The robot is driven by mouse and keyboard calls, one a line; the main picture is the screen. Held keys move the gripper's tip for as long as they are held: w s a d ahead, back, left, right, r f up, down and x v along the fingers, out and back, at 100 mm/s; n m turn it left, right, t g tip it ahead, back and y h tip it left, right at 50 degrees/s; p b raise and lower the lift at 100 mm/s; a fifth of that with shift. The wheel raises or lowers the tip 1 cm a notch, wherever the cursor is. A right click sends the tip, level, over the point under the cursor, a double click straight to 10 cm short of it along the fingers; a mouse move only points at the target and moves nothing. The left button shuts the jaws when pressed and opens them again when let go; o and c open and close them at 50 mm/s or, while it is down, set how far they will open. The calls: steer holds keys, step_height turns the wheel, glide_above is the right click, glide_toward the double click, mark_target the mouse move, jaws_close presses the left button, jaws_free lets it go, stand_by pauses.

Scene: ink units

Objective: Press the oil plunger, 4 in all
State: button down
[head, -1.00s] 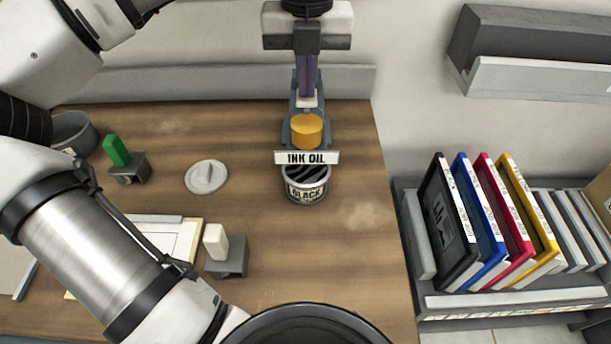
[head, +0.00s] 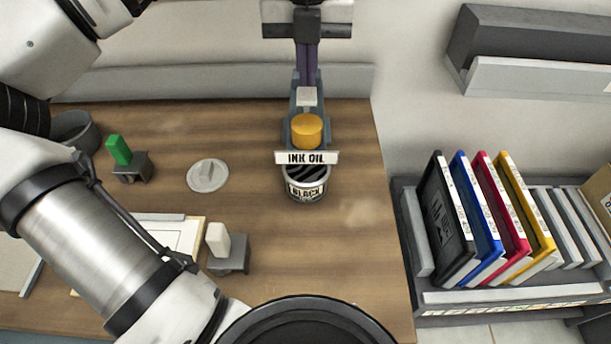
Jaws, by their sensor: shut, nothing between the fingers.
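The oil dispenser stands near the back of the wooden bench, with a grey body and an INK OIL sign (head: 307,158). Its round orange plunger (head: 307,130) sits above the sign. A can labelled BLACK (head: 306,188) stands open under the sign, with dark, streaked contents. My gripper (head: 308,84) points down from the top of the head view, its dark fingers together and empty. The fingertips show above the orange plunger in the picture, apart from it. A small pale block shows just below the fingertips; I cannot tell what it belongs to.
A grey lid (head: 207,176) lies left of the can. A green-handled block (head: 119,150) and a white-handled block (head: 218,240) stand on the bench. Coloured cartridges (head: 490,215) stand in a rack at right. The bench right of the can is clear.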

steer(key=shift+f, duration=0.1)
steer(key=shift+f+b, duration=1.1)
steer(key=shift+f, duration=0.2)
steer(key=shift+r, duration=0.1)
steer(key=shift+r+p, duration=1.05)
steer(key=shift+r, duration=0.3)
steer(key=shift+f, duration=0.15)
steer(key=shift+f+b, duration=1.2)
steer(key=shift+f, duration=0.15)
steer(key=shift+r, duration=0.15)
steer(key=shift+r+p, duration=1.1)
steer(key=shift+r, duration=0.25)
